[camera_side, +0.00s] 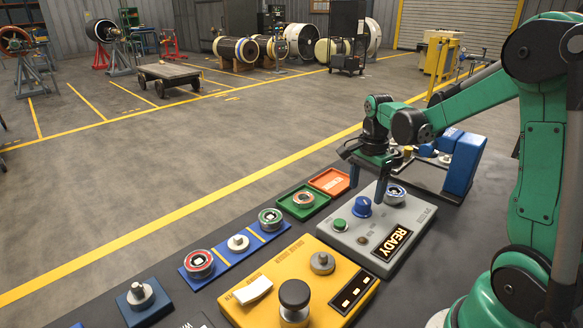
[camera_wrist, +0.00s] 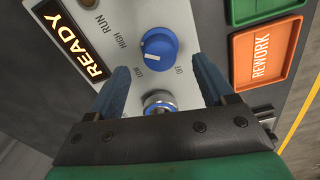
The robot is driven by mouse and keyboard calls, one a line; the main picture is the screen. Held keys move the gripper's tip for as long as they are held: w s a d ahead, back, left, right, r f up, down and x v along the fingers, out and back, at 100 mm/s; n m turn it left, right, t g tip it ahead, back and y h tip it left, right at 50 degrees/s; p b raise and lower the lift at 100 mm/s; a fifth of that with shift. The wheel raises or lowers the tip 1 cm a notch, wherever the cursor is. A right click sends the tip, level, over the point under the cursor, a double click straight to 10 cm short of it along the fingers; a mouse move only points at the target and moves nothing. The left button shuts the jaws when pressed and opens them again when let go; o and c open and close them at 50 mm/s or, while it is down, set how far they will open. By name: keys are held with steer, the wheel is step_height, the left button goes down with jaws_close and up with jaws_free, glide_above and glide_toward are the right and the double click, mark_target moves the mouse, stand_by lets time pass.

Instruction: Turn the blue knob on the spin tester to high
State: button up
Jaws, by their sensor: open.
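The spin tester (camera_side: 412,214) is a grey box with a lit READY display (camera_side: 391,241), a green button (camera_side: 339,225) and a blue knob (camera_side: 361,206). In the wrist view the blue knob (camera_wrist: 158,46) shows a white pointer mark on its lower side, near the LOW label; its exact setting is hard to read. My gripper (camera_side: 368,190) is open, above the tester and close to the knob. In the wrist view the open fingers (camera_wrist: 160,70) point toward the knob, which is beyond their tips and not between them. A silver part with a blue ring (camera_wrist: 160,102) on the tester shows between the fingers.
A yellow box with a black knob (camera_side: 297,285) stands in front. Blue pads (camera_side: 236,246) with parts lie left. A blue frame (camera_side: 462,165) stands behind.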

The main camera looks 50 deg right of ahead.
steer(key=shift+r, duration=1.2)
steer(key=shift+a+r+n, duration=0.2)
steer(key=shift+a+n, duration=0.2)
steer(key=s+a+r+n+t, duration=0.1)
steer(key=a+r+n+t, duration=0.1)
steer(key=a+n, duration=0.5)
steer(key=s+a+r+n+t, duration=0.1)
steer(key=a+n+t, duration=0.4)
steer(key=a+n, duration=0.3)
steer(key=n, duration=0.4)
steer(key=shift+s+a+r, duration=0.15)
steer(key=shift+a+r, duration=0.1)
steer(key=shift+r, duration=0.1)
